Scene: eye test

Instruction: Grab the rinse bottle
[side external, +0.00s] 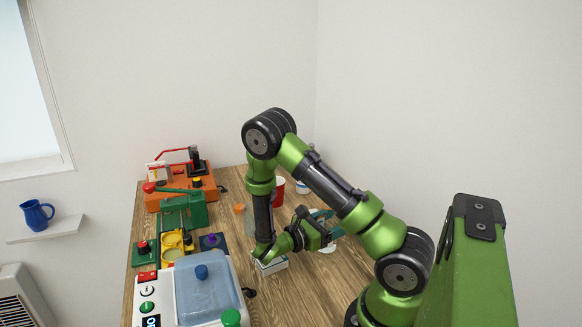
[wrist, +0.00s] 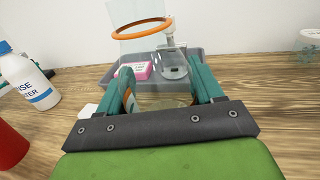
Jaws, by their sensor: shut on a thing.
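The rinse bottle (wrist: 28,82), white with a blue cap and a blue-and-white label, stands upright on the table at the left of the wrist view. It is apart from my gripper (wrist: 168,88), outside and left of the teal fingers. My gripper is shut on a mostly hidden thing; a pale, see-through patch and some orange and white show between and beside the fingers. I cannot tell what it is. In the side view my gripper (side external: 328,222) is low over the table, partly hidden by my arm.
A grey tray (wrist: 208,72) ahead holds a pink box (wrist: 136,70) and a clear pump bottle (wrist: 173,66). An orange ring (wrist: 140,28) shows above it. A red cup (wrist: 10,146) stands near left. Orange (side external: 181,187) and green equipment fills the table's left side.

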